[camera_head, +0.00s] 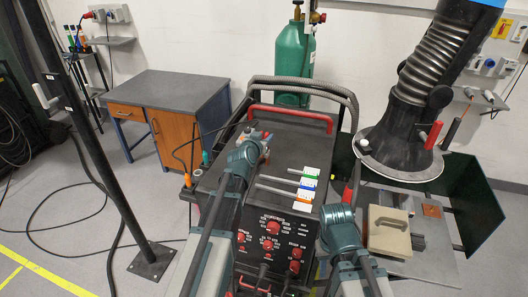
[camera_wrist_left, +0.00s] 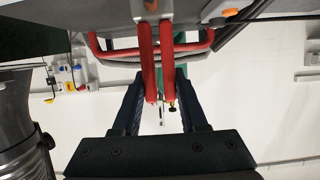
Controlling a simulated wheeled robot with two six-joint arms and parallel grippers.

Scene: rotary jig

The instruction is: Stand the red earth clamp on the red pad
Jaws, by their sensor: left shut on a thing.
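My left gripper (camera_head: 263,143) is over the top rear of the black machine. In the left wrist view its two dark fingers (camera_wrist_left: 161,98) are closed around the red handles of the earth clamp (camera_wrist_left: 147,62). In the head view the clamp is mostly hidden by the gripper. My right gripper (camera_head: 342,212) is to the right of the machine; its fingertips are not clear. A small red-brown square (camera_head: 431,210) lies on the bench at right; I cannot tell whether it is the red pad.
The black machine (camera_head: 232,182) has a red rear handle (camera_head: 290,114) and several rods with coloured tags (camera_head: 305,183) on top. A large extraction hood (camera_head: 402,140) hangs over the right bench, where a beige box (camera_head: 389,236) stands. A green gas cylinder (camera_head: 294,55) is behind.

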